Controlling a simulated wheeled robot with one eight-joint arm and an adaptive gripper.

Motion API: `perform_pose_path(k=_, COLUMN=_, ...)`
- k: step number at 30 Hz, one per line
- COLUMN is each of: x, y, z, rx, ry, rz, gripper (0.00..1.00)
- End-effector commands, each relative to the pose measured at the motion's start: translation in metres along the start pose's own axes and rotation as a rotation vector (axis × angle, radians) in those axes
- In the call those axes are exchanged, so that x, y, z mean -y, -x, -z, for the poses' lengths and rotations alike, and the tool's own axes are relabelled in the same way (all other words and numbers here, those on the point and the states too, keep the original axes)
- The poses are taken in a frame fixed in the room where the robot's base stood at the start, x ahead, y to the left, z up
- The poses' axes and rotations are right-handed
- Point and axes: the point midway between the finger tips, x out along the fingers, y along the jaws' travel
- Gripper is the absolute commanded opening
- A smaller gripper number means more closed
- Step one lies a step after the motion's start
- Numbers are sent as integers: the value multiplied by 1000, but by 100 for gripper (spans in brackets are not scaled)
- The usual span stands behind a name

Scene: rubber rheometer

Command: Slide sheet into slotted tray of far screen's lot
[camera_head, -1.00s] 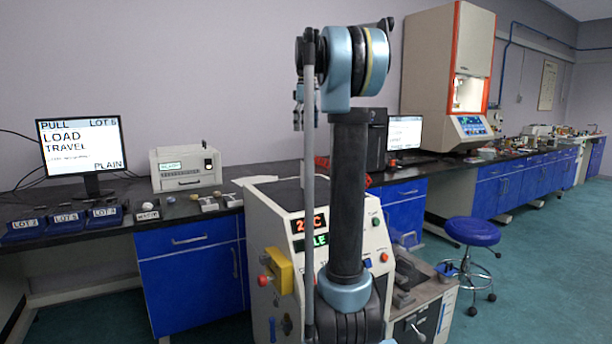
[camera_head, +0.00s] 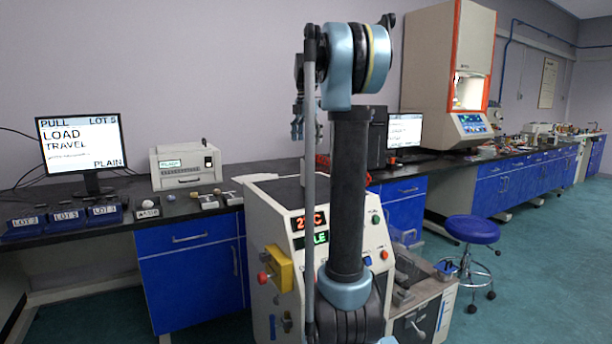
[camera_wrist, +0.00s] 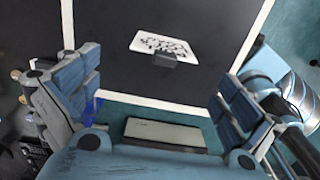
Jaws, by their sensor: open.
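My gripper (camera_wrist: 162,98) is open and empty, its two blue-grey fingers wide apart. In the head view it hangs small beside the upper arm (camera_head: 297,124). In the wrist view a white card with bold dark marks (camera_wrist: 150,43) lies beyond the fingertips on a dark surface with a white border, a small dark block at its edge. I cannot tell whether it is the sheet. The far screen (camera_head: 405,131) is lit, but its text is too small to read. Blue trays with lot labels (camera_head: 66,216) stand on the left bench; their slots cannot be made out.
The near monitor (camera_head: 82,143) reads PULL, LOT 5, LOAD TRAVEL, PLAIN. A white instrument (camera_head: 186,166) stands beside it. A machine with red and green displays (camera_head: 290,235) stands in front, partly behind my arm. A blue stool (camera_head: 472,230) stands on open floor at right.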

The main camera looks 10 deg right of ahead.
Motion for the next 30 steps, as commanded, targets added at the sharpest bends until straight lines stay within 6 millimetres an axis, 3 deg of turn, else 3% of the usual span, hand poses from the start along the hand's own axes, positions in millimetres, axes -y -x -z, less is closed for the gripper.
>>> perform_pose_path(k=9, x=0, y=-53, z=0, rx=0, ry=-1, rz=0, gripper=100)
perform_pose_path(k=19, x=2, y=-76, z=-1, rx=0, ry=-2, rz=0, gripper=100)
perform_pose_path(k=30, x=6, y=-118, z=-2, rx=0, ry=-2, rz=0, gripper=100)
